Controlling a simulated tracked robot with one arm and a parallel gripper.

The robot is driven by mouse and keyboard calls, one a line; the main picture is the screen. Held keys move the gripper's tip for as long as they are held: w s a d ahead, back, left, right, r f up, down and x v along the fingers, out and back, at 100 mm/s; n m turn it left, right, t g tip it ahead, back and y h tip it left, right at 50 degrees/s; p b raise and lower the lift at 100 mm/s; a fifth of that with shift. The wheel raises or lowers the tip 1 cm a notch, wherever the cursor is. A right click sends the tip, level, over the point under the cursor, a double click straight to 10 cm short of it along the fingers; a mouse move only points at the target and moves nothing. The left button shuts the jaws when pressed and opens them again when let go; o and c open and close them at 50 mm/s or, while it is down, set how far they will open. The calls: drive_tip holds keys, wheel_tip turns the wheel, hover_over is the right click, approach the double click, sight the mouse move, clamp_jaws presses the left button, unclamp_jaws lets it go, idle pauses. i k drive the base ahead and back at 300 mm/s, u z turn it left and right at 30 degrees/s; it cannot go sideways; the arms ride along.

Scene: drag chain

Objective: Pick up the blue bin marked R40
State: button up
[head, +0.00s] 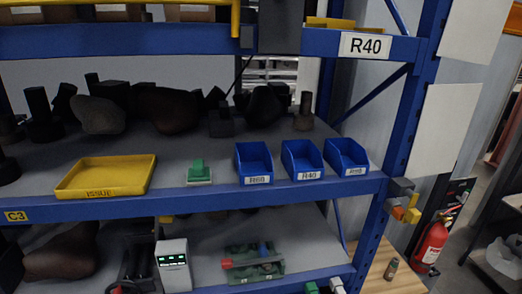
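Three blue open bins stand in a row on the middle shelf, right of centre. The middle bin (302,160) has a white label that reads R40. The left bin (254,162) has a label that looks like R60. The label of the right bin (346,156) is too small to read surely. The bins look empty and stand close together with narrow gaps.
A yellow tray (106,176) and a green block (199,173) stand left of the bins. Dark objects line the shelf behind. A blue beam (210,41) with an R40 sign (365,46) runs above. A blue post (411,125) stands right.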

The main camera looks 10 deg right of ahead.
sight(302, 161)
drive_tip(key=z, duration=0.2)
drive_tip(key=i, duration=1.25)
drive_tip(key=z, duration=0.85)
